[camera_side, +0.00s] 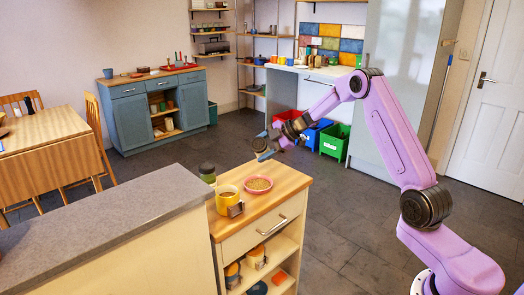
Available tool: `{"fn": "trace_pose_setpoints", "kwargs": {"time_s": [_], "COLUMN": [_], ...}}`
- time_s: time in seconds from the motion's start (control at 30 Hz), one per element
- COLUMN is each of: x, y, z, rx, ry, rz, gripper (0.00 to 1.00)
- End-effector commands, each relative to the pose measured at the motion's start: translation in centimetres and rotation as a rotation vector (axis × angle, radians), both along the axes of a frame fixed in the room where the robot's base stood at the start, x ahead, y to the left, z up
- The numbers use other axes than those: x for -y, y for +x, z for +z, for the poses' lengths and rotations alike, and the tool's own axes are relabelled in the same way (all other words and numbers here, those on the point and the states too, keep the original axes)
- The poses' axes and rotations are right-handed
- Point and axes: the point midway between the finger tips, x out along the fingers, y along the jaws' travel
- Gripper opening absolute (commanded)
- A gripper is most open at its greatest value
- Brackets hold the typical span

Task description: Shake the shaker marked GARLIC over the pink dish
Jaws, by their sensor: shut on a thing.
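The pink dish (259,184) sits on the wooden top of the small cream cabinet, with grainy tan contents inside. My gripper (265,147) is above and slightly behind the dish, apart from it, its end tilted down to the left. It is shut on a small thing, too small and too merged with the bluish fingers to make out. A dark-lidded, greenish jar (207,173) stands at the back left of the cabinet top. I cannot read a GARLIC mark anywhere.
A yellow mug (227,196) stands left of the dish, with a small brownish-grey item (236,209) in front of it. A grey counter (110,215) rises at the left. Colored bins (335,140) stand on the floor behind my arm.

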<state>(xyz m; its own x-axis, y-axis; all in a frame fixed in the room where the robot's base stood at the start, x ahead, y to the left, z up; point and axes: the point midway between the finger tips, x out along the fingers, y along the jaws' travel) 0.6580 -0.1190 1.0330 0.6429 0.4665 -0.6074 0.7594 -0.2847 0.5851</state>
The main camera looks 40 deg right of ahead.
Motion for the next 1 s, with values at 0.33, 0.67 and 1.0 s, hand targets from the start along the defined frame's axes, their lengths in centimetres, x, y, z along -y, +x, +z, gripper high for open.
{"fn": "trace_pose_setpoints", "kwargs": {"time_s": [0.33,0.67,1.0], "x": [0.2,0.1,0.1], "y": [0.1,0.0,0.0], "z": [1.1,2.2,2.3], "rx": [-0.177,-0.361,-0.376], "ry": [0.31,0.626,0.65], "rz": [0.0,-0.001,-0.001], "gripper": [0.25,0.25,0.25]}}
